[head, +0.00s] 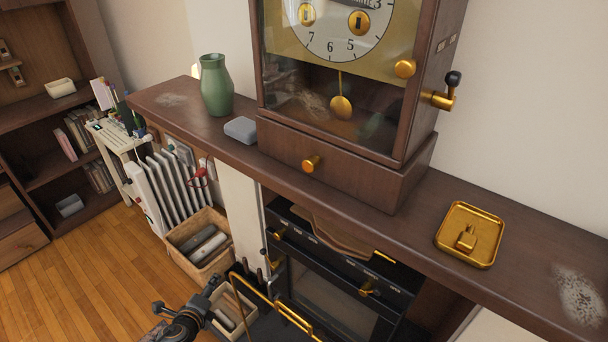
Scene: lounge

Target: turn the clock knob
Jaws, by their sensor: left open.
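A brown wooden clock (345,155) stands on the mantel shelf, its dial cut off by the top edge of the view. A brass crank knob with a black ball end (446,94) sticks out from its right side. A round brass knob (404,68) sits on the glass door, and another brass knob (311,163) on the drawer below. A brass pendulum (341,106) hangs behind the glass. My left gripper (188,300) is at the bottom, open, below the shelf and well apart from the clock. My right gripper is out of view.
The shelf (510,220) holds a green vase (215,86), a grey box (240,129) and a brass tray (488,237) with a small brass piece. Below are a dark stove (330,290), a crate (205,222) and a white radiator (172,185). Wooden floor at left is clear.

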